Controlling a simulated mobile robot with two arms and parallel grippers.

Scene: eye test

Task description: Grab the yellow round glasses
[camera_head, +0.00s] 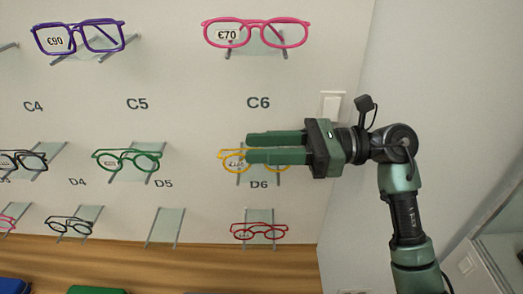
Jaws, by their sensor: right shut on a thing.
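The yellow round glasses (231,164) rest at the small glass shelf above the label D6, with a price tag on the left lens. My right gripper (248,148) reaches in from the right, its two green fingers shut on the yellow glasses. The fingers hide the middle and part of the right lens. My left gripper is not in view.
Pink glasses (257,33) are above and red glasses (259,231) below. Green glasses (127,161) and purple glasses (78,38) are to the left. An empty shelf (165,227) is at lower left. A white switch (332,104) is on the wall behind the gripper.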

